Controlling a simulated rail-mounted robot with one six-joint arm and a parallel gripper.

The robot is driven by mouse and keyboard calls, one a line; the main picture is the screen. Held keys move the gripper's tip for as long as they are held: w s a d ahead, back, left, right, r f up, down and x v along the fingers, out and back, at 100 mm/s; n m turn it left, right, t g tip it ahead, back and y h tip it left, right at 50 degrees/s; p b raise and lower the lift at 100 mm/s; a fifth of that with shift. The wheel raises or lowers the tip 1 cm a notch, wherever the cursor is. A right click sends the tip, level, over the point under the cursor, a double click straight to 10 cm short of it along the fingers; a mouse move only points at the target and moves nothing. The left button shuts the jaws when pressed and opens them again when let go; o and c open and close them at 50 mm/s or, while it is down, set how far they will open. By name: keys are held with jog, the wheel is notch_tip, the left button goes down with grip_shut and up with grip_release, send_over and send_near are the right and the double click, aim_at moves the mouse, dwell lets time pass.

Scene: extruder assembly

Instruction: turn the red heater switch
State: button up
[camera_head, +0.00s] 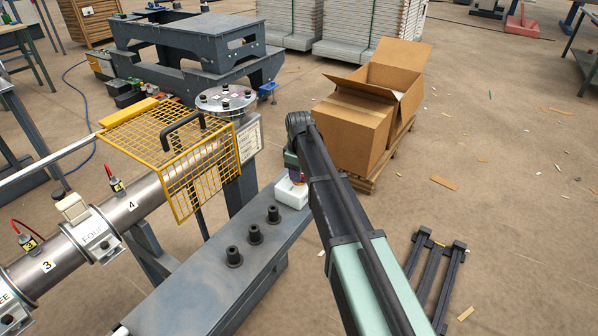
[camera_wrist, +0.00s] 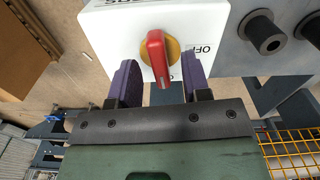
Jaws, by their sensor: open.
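The red heater switch (camera_wrist: 157,55) is a red knob on an orange-yellow disc, on the face of a white box (camera_wrist: 105,22) with "OFF" lettering. In the wrist view the knob's long part lies roughly upright in the picture, tilted slightly. My gripper (camera_wrist: 160,66) is open, with its purple fingers on either side of the knob and a visible gap to each. In the head view the white box (camera_head: 291,193) sits at the end of the grey beam, and my gripper (camera_head: 297,177) is just above it, mostly hidden by my arm. The knob cannot be made out there.
Several black round posts (camera_head: 255,234) stand on the grey beam (camera_head: 200,287) beside the box. A yellow mesh guard (camera_head: 180,160) and a steel barrel (camera_head: 125,212) lie to the left.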

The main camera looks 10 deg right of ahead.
notch_tip(320, 180, up, 17)
jog(key=p, duration=1.6)
jog(key=shift+p, duration=0.4)
jog(key=shift+f, duration=0.1)
jog(key=s+m, duration=1)
jog(key=s, duration=1.8)
jog(key=shift+s, duration=0.2)
